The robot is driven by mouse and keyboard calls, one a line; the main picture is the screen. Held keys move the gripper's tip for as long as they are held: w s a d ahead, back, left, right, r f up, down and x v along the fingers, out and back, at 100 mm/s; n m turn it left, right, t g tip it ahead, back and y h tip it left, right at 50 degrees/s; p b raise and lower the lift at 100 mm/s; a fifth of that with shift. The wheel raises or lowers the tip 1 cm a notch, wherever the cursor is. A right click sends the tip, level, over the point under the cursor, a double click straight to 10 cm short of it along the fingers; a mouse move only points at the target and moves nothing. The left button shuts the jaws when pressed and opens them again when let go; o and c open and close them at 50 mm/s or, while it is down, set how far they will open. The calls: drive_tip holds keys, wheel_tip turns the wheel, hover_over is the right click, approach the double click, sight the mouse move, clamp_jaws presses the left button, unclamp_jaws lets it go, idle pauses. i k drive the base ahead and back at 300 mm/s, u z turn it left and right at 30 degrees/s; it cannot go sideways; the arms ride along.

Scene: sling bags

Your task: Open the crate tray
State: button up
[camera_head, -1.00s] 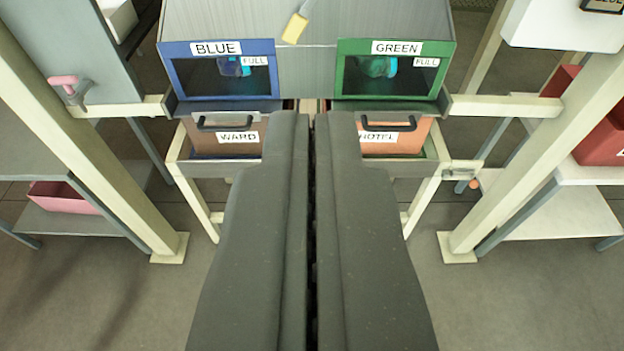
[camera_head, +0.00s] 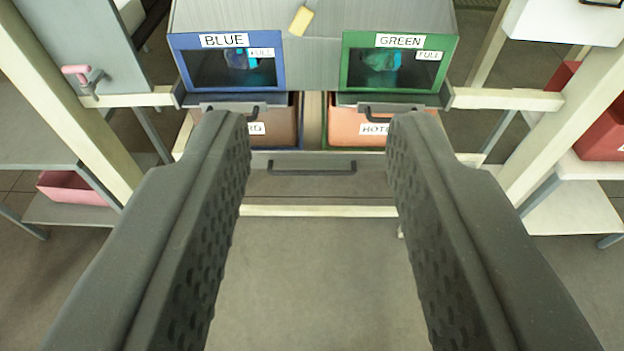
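The crate tray (camera_head: 262,184) sits in the pale frame below two glass-fronted boxes. Its grey front carries a dark bar handle (camera_head: 312,168). My gripper (camera_head: 318,125) is open and empty. Its two dark, ridged fingers are wide apart, with the handle seen in the gap between them. The fingers cover the outer parts of both crates and of the tray. I cannot tell how far the fingertips are from the handle.
Above the crates are the blue-framed box (camera_head: 228,64) and the green-framed box (camera_head: 398,65), both marked FULL. A yellow tag (camera_head: 301,20) lies between them. Pale posts flank the frame. A pink bin (camera_head: 66,189) is left, a red bin (camera_head: 603,135) right. Floor in front is clear.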

sight(312, 150)
drive_tip(key=k, duration=1.1)
drive_tip(key=u, duration=0.8)
drive_tip(key=i, duration=1.65)
drive_tip(key=z, duration=0.3)
drive_tip(key=i, duration=0.65)
drive_tip(key=z, duration=0.55)
